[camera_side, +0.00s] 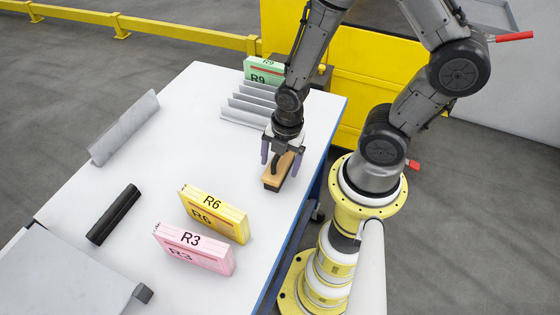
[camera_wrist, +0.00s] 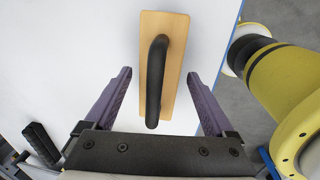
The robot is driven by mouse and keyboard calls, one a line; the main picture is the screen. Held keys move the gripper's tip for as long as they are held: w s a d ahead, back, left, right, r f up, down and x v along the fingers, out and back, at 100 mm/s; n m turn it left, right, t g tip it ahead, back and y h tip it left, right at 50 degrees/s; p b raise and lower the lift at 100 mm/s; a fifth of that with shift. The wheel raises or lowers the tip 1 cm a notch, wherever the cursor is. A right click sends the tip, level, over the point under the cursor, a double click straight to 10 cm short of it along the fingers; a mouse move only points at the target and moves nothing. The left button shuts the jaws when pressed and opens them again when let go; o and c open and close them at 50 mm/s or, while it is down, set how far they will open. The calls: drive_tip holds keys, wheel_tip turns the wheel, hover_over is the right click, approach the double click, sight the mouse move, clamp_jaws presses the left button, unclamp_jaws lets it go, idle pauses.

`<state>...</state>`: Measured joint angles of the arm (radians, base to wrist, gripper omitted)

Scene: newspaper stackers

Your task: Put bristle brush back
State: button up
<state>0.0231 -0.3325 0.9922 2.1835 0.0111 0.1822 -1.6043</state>
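The bristle brush (camera_side: 279,172) has a tan wooden block, a dark underside and a black handle. It rests on the white table near the right edge. In the wrist view the brush (camera_wrist: 171,70) lies lengthwise ahead of my gripper, with its black handle (camera_wrist: 156,80) on top. My gripper (camera_side: 282,158) is just above the brush and points down. In the wrist view its purple fingers (camera_wrist: 160,78) are spread wide, one on each side of the handle, with gaps showing. Nothing is held. The brush's bristles are not clear.
A yellow R6 bundle (camera_side: 213,215) and pink R3 bundle (camera_side: 193,249) stand at the table front. A green R9 bundle (camera_side: 264,72) is beside the grey rack (camera_side: 250,104) at the back. The table middle is clear.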

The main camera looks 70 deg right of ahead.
wheel_tip(320, 180, up, 12)
drive_tip(key=s, duration=0.1)
wheel_tip(320, 180, up, 7)
drive_tip(key=m+t, duration=0.2)
drive_tip(key=m, duration=0.5)
hover_over(285, 165)
drive_tip(key=s+r+m+t, duration=0.2)
drive_tip(key=r+m, duration=0.4)
drive_tip(key=m, duration=0.5)
drive_tip(key=shift+s+a+r, duration=0.2)
drive_tip(key=shift+s+r, duration=0.2)
drive_tip(key=shift+s, duration=0.4)
